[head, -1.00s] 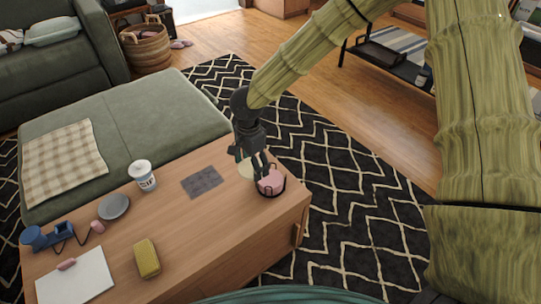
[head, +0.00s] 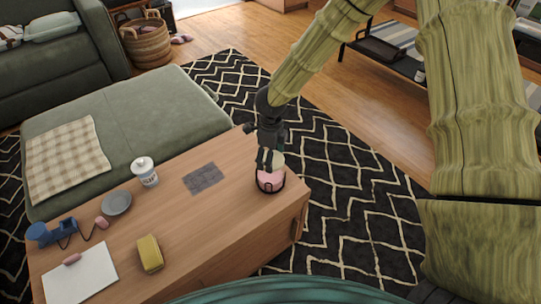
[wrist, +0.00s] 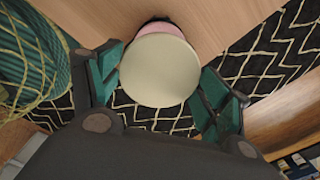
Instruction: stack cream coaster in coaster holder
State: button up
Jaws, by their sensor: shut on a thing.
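The cream coaster is a pale round disc between my gripper's fingers, seen face-on in the wrist view (wrist: 160,70) and partly in the head view (head: 277,160). My gripper (head: 270,160) is shut on it, with green-padded fingers at its left and right edges in the wrist view. The coaster holder (head: 271,190) is a dark-framed round holder near the table's right end, with a pink coaster (head: 270,180) in it. The cream coaster is over the holder and hides most of it in the wrist view. I cannot tell whether they touch.
The wooden table (head: 225,220) also holds a dark grey mat (head: 203,178), a white cup (head: 145,171), a grey plate (head: 117,203), a yellow block (head: 150,254) and a white pad (head: 80,275). The wood around the holder is clear.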

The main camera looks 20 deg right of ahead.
jog(key=b, duration=0.5)
send_over(271, 176)
jog(key=shift+w+f, duration=0.2)
jog(key=shift+f, duration=2.85)
jog(key=shift+s+f, duration=0.2)
jog(key=shift+f, duration=0.3)
jog(key=c, duration=0.3)
jog(key=o, duration=1.3)
jog(key=shift+f, duration=0.1)
jog(key=shift+o, duration=0.4)
jog(key=shift+w+f, duration=0.15)
jog(key=shift+r, duration=0.2)
notch_tip(271, 176, up, 12)
